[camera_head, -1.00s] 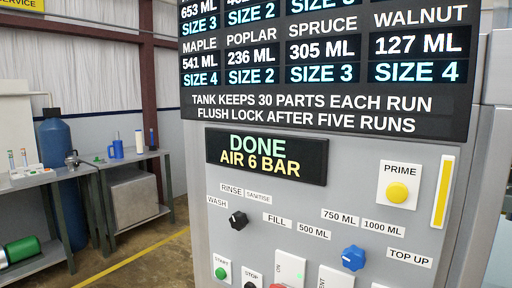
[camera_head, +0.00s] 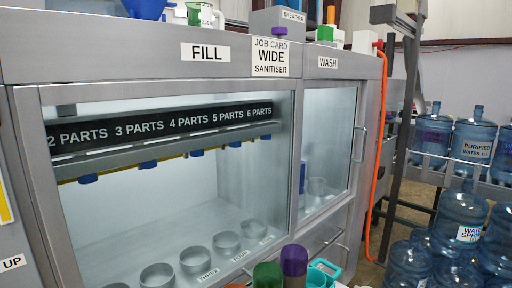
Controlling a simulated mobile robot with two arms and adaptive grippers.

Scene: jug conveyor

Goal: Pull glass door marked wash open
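The glass door marked wash (camera_head: 327,145) is on the right part of the grey machine, under the label "WASH" (camera_head: 328,62). It looks shut in its frame. A vertical bar handle (camera_head: 359,143) stands out along its right side. Behind the glass, a blue bottle and a pale round holder show dimly. Neither of my grippers is in view, so I cannot see how they stand to the door.
The wider fill window (camera_head: 170,205) is left of the wash door, with ring holders inside. Bottles with green (camera_head: 268,274) and purple (camera_head: 294,260) tops stand in front at the bottom. An orange hose (camera_head: 375,170) hangs right of the door. Large blue water jugs (camera_head: 460,215) crowd the right.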

